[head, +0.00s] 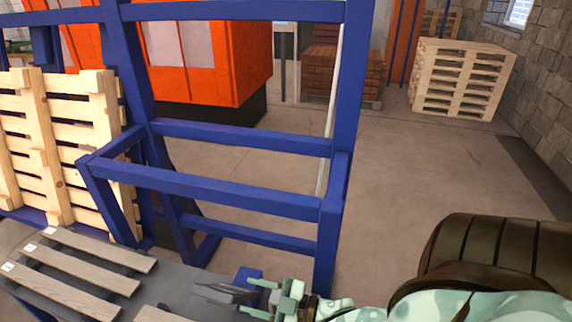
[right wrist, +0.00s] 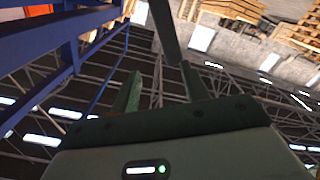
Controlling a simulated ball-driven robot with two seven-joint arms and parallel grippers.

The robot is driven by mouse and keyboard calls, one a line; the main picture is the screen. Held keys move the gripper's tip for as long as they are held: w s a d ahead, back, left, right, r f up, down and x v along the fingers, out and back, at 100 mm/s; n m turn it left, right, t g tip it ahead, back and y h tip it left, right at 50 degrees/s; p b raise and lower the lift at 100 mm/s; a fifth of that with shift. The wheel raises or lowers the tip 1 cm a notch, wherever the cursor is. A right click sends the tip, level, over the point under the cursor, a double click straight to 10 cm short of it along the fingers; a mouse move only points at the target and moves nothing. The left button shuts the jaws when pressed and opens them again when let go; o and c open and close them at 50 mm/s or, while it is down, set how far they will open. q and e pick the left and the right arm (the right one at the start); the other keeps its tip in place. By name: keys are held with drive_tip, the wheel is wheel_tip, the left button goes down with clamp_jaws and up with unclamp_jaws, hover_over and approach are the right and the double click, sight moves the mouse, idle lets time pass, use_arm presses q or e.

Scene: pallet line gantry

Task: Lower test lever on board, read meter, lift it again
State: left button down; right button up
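My right gripper (head: 285,300) is low in the head view, pointing left over the grey worktop. A grey metal bar (head: 225,292) lies just left of its fingers, beside a small blue block (head: 248,274); I cannot tell whether the bar is the test lever. In the right wrist view the two green fingers (right wrist: 160,75) stand apart with nothing clearly clamped between them. A dark grey bar (right wrist: 168,30) reaches down to the right finger; contact cannot be told. No meter or board face is readable in either view. My left gripper is out of view.
A blue frame (head: 225,190) rises behind the worktop (head: 175,285). Grey wooden slats (head: 90,262) lie on the worktop, left. A light wooden pallet (head: 50,150) stands upright at left. Stacked pallets (head: 460,78) and an orange machine (head: 210,50) are farther back. The floor right of the frame is clear.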

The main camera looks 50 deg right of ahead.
drive_tip(key=v, duration=0.7)
drive_tip(key=shift+s+b, duration=0.2)
drive_tip(key=shift+b, duration=0.2)
drive_tip(key=shift+d, duration=0.1)
